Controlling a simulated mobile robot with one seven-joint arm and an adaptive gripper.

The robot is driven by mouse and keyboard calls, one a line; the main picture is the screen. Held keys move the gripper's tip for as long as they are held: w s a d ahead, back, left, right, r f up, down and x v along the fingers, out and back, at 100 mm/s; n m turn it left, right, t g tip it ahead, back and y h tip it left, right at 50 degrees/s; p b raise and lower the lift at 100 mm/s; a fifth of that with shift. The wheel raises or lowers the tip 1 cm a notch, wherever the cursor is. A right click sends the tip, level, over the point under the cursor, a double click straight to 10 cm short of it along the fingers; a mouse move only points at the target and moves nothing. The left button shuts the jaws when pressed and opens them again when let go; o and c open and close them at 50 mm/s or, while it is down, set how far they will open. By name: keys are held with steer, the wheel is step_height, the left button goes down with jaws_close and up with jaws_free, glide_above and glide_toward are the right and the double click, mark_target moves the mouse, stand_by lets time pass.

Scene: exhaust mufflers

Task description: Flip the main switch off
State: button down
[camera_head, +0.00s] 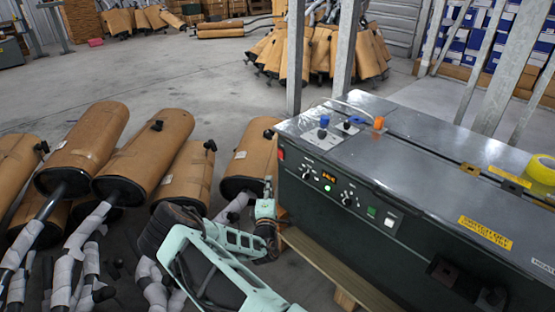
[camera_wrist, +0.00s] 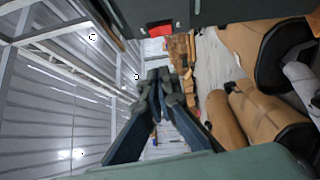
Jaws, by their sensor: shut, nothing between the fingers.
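The dark green machine (camera_head: 420,240) has a front control panel. A small red switch (camera_head: 281,154) sits at the panel's upper left end. A pale rocker-like switch (camera_head: 390,221) and a green button (camera_head: 371,211) sit at its lower right; which one is the main switch I cannot tell for sure. My gripper (camera_head: 268,182) is just off the panel's left end, below the red switch and apart from it. In the wrist view my gripper (camera_wrist: 160,78) is shut and empty. A red patch on a dark body (camera_wrist: 160,29), likely the red switch, shows above the fingertips.
The panel also has knobs (camera_head: 347,198) and a lit display (camera_head: 329,177). Several brown wrapped mufflers (camera_head: 150,150) lie on the floor left of the machine. Metal posts (camera_head: 296,60) stand behind it. Yellow tape (camera_head: 541,170) lies on its top. Open floor (camera_head: 190,70) lies beyond.

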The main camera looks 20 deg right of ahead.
steer(key=b, duration=0.3)
glide_toward(279, 152)
steer(key=w+a, duration=0.1)
steer(key=w, duration=0.3)
steer(key=d, duration=0.1)
steer(key=w+d, duration=0.1)
steer(key=d, duration=0.1)
steer(key=shift+w+d+r+b, duration=0.15)
steer(key=shift+w+r+b, duration=0.1)
steer(key=shift+b, duration=0.05)
steer(key=shift+w+d+r+m+g+p, duration=0.1)
steer(key=shift+d+r+m+g+p, duration=0.25)
steer(key=shift+p, duration=0.4)
steer(key=shift+a+f, duration=0.1)
steer(key=shift+f, duration=0.2)
steer(key=shift+a, duration=0.1)
